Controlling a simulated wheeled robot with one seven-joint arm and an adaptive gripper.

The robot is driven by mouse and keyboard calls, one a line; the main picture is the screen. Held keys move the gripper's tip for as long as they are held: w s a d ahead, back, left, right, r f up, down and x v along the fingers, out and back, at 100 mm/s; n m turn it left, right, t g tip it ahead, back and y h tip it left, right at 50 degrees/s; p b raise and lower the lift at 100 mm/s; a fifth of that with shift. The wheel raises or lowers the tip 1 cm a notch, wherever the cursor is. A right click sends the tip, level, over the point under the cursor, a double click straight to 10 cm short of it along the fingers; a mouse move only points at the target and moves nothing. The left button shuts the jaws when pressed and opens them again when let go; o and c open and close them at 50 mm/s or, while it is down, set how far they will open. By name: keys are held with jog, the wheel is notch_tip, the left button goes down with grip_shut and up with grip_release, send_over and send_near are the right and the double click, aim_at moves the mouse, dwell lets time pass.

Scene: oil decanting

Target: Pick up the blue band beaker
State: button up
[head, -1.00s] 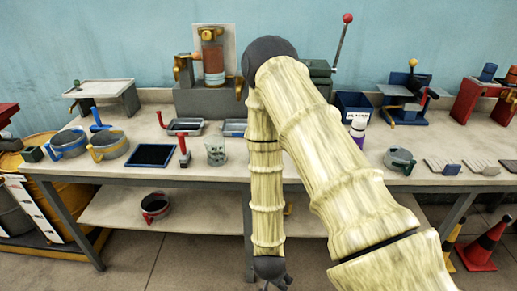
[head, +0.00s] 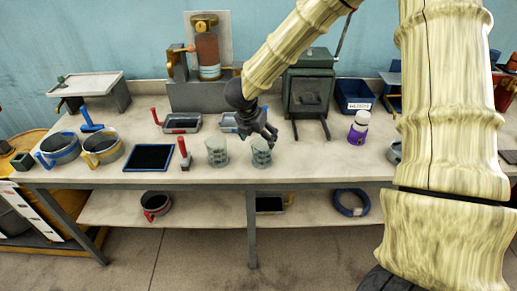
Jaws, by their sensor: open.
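Two small clear beakers stand upright near the front edge of the bench. One is the left beaker (head: 217,151); the other is the right beaker (head: 261,154). Both look greyish-green with markings, and I cannot tell at this size which has the blue band. My gripper (head: 266,137) is open and empty, its dark fingers pointing down just above and behind the right beaker. It overlaps the beaker's rim in the picture, so I cannot tell whether they touch.
Left of the beakers are a red-handled tool (head: 184,156), a black tray (head: 149,158) and blue and yellow jugs. Shallow trays (head: 182,123) lie behind. A purple bottle (head: 359,128) and green machine (head: 308,90) stand right. The bench (head: 310,160) is clear right of the beakers.

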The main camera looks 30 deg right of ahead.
aim_at(261, 145)
jog(key=shift+m, duration=0.4)
jog(key=shift+w+p+x, duration=0.2)
jog(key=shift+p+x, duration=0.35)
jog(key=shift+x, duration=0.75)
jog(key=shift+w+p+x, duration=0.15)
jog(key=shift+p+x, duration=0.45)
jog(key=shift+x, duration=0.7)
jog(key=shift+w+p+x, duration=0.2)
jog(key=shift+p+x, duration=0.35)
jog(key=shift+x, duration=0.8)
jog(key=shift+p+x, duration=0.3)
jog(key=shift+x, duration=0.75)
jog(key=shift+a, duration=0.1)
jog(key=shift+c, duration=0.2)
jog(key=c, duration=1.1)
